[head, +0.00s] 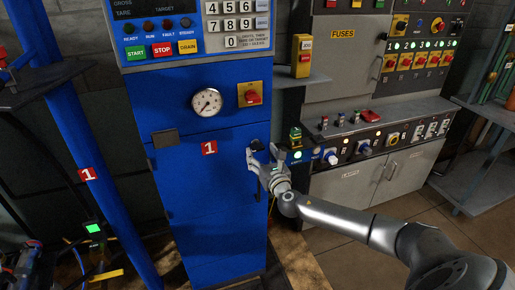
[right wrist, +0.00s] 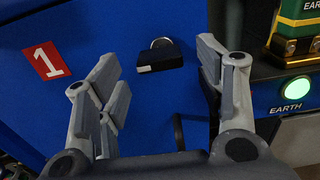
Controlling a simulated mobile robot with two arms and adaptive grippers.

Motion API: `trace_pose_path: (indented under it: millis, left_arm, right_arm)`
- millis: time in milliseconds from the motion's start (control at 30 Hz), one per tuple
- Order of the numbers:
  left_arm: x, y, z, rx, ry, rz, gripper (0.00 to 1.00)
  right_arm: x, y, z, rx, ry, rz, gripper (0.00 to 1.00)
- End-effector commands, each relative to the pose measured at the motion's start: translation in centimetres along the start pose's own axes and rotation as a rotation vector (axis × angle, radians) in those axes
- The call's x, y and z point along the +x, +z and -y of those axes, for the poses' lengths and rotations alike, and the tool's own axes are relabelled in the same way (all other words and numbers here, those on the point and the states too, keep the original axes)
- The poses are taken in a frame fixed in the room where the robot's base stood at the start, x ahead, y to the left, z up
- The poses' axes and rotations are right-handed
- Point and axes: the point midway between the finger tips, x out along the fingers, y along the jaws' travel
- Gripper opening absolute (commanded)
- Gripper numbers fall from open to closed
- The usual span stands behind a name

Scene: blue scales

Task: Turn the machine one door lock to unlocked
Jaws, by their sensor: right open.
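Machine one is the tall blue cabinet (head: 165,215) with a red "1" label, in the left and middle of the head view. Its door lock (head: 257,144) is a small dark piece near the door's right edge, partly hidden by my gripper. In the right wrist view the lock (right wrist: 165,57) is a black block with a round metal part on top, right of the "1" label (right wrist: 46,60). My right gripper (head: 262,160) is at the lock, its fingers spread and empty. In the wrist view the fingers (right wrist: 158,75) stand either side of the lock, with visible gaps. My left gripper is out of view.
A gauge (head: 207,102) and a red switch on a yellow plate (head: 251,94) sit above the lock. A grey control panel (head: 370,140) with knobs stands close on the right, with a lit EARTH lamp (right wrist: 298,88). A blue post (head: 85,150) stands left.

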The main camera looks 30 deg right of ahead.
Motion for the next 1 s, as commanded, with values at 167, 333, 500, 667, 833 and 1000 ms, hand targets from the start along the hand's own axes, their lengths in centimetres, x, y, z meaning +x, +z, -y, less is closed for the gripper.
trace_pose_path:
  millis: [167,333,500,667,833,1000]
  left_arm:
    - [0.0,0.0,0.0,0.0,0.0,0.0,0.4]
    - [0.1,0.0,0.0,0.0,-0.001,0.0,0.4]
    - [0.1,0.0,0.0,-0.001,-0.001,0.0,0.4]
    - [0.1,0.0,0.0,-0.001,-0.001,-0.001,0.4]
    - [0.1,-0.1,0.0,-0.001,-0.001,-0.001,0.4]
    - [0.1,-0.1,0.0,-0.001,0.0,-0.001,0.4]
  right_arm:
    - [2.5,0.0,0.0,0.0,-0.001,0.001,0.62]
    - [3.7,0.0,0.0,0.002,0.0,0.0,0.62]
    - [4.1,-0.1,0.0,0.001,0.001,-0.002,0.62]
    - [4.1,-0.1,0.0,0.001,0.001,-0.002,0.62]
    - [4.1,-0.1,0.0,0.001,0.001,-0.002,0.47]
    - [4.1,-0.1,0.0,0.001,0.001,-0.002,0.25]
